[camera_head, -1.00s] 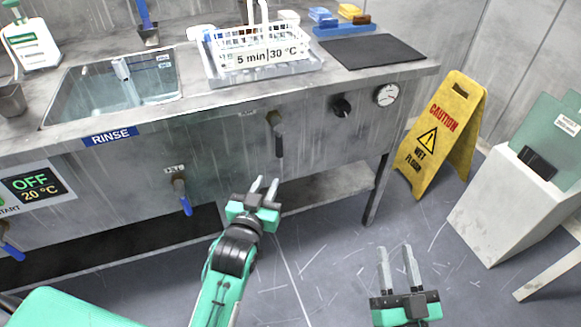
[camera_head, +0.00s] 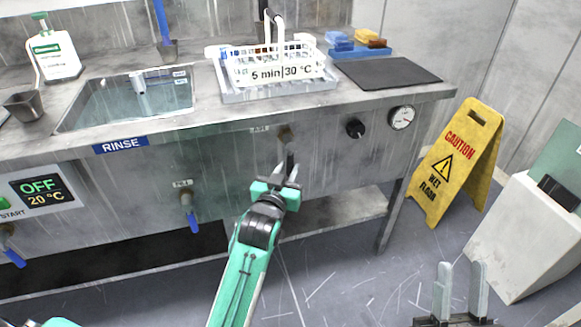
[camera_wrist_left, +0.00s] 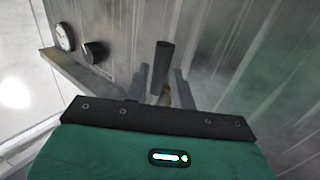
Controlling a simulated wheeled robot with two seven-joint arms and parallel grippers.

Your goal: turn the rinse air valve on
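The air valve (camera_head: 286,133) is on the front panel, right of the RINSE sign, below a small label too blurred to read surely. In the earlier head view its dark handle hangs straight down; now the gripper partly covers it. My left gripper (camera_head: 286,172) is at the handle. In the left wrist view, the dark handle (camera_wrist_left: 163,68) stands between the two fingertips (camera_wrist_left: 161,80), with a gap visible on each side. The fingers are apart; contact is not clear. My right gripper (camera_head: 461,280) is open and empty at the lower right.
A blue-handled valve (camera_head: 188,208) is left of the air valve, and another (camera_head: 10,255) is farther left. A black knob (camera_head: 355,128) and a gauge (camera_head: 402,117) are to the right. A yellow caution sign (camera_head: 458,165) stands on the floor by a white pedestal (camera_head: 520,235).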

